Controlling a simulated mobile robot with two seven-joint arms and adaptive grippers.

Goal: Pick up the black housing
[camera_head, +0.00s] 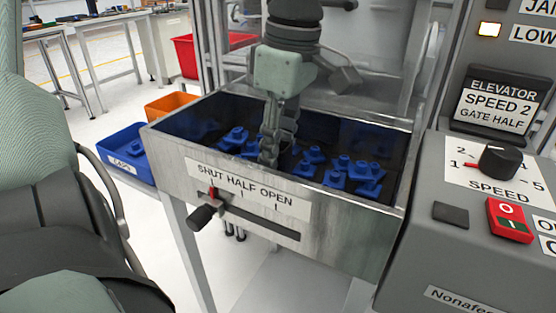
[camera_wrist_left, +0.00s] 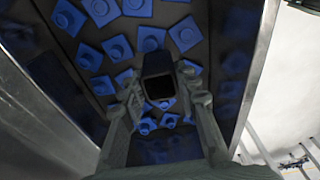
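The black housing (camera_wrist_left: 158,88) shows in the left wrist view as a small dark box with a square face. It lies between the fingers of my left gripper (camera_wrist_left: 160,82), among blue parts. The fingers stand close on both sides of it; whether they touch it is unclear. In the head view my left gripper (camera_head: 270,148) points down into the metal bin (camera_head: 330,236), fingers low among the blue parts (camera_head: 338,172). The housing cannot be made out there. My right gripper is not in view.
The bin's walls stand close around the gripper. A slide lever (camera_head: 202,217) sticks out of its front. A control box with a speed knob (camera_head: 499,160) is at right. A blue tray (camera_head: 124,152), an orange bin (camera_head: 168,107) and a red bin (camera_head: 186,56) are at left.

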